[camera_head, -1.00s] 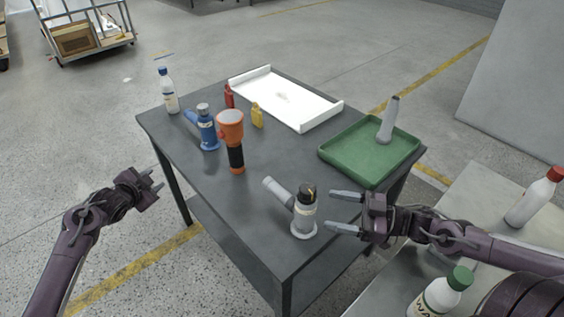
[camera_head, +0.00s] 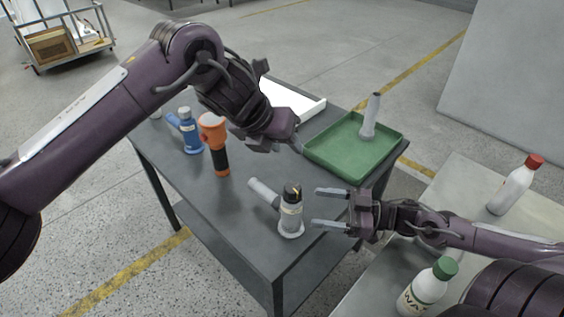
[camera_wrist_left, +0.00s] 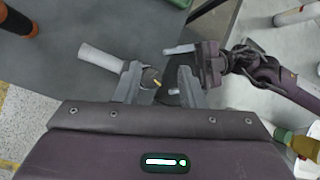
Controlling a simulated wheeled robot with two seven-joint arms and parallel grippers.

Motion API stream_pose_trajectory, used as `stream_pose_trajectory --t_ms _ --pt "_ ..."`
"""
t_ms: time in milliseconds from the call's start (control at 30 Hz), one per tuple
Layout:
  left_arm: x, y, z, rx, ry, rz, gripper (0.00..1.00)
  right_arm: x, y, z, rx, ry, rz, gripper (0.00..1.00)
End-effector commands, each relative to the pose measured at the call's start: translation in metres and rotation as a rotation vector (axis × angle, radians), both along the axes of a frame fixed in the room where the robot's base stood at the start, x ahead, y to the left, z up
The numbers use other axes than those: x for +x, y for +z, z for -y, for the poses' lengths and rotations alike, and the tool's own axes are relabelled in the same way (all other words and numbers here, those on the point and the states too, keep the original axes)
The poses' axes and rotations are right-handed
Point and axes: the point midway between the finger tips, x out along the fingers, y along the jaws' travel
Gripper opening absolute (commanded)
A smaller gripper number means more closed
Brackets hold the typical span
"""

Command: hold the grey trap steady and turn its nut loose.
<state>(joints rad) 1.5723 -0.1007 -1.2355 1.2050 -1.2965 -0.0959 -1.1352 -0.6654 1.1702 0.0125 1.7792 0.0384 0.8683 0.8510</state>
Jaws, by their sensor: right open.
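The grey trap (camera_head: 291,217) stands upright near the front corner of the dark table. Its side pipe (camera_head: 263,192) points to the upper left, and a dark nut (camera_head: 292,193) with a yellow mark is on top. My right gripper (camera_head: 317,207) is open just right of the trap, its fingers pointing at the body and apart from it. My left gripper (camera_head: 272,145) is above and behind the trap. In the left wrist view its fingers (camera_wrist_left: 158,88) are open, with the nut (camera_wrist_left: 150,77) seen between them and the pipe (camera_wrist_left: 100,60) to the left.
An orange flashlight (camera_head: 214,140) and a blue trap (camera_head: 190,137) stand on the table (camera_head: 233,212). A green tray (camera_head: 323,152) holding a grey pipe (camera_head: 371,118) is at the right. My left arm covers part of a white tray (camera_head: 295,100). Bottles (camera_head: 430,285) stand on the side table.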

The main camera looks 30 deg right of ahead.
Motion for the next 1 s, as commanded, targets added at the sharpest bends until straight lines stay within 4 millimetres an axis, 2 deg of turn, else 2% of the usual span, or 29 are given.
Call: stream_pose_trajectory --t_ms 33,100,233,467,800,1000 --pt "-0.013 -0.003 -0.002 0.082 -0.079 0.051 0.36 0.000 0.000 0.000 0.000 0.000 0.000 0.72" --pt "-0.024 -0.008 -0.009 0.178 -0.164 0.099 0.36 0.000 0.000 0.000 0.000 0.000 0.000 0.72" --pt "-0.035 -0.013 -0.018 0.281 -0.251 0.145 0.36 0.000 0.000 0.000 0.000 0.000 0.000 0.72" --pt "-0.037 -0.015 -0.021 0.306 -0.273 0.155 0.36 0.010 0.001 -0.011 0.001 -0.001 0.005 0.72" --pt "-0.037 -0.014 -0.021 0.303 -0.271 0.154 0.36 0.035 0.001 -0.046 0.002 0.000 0.004 0.72" --pt "-0.037 -0.014 -0.020 0.303 -0.271 0.154 0.36 0.045 0.001 -0.059 0.001 0.000 0.002 0.72"
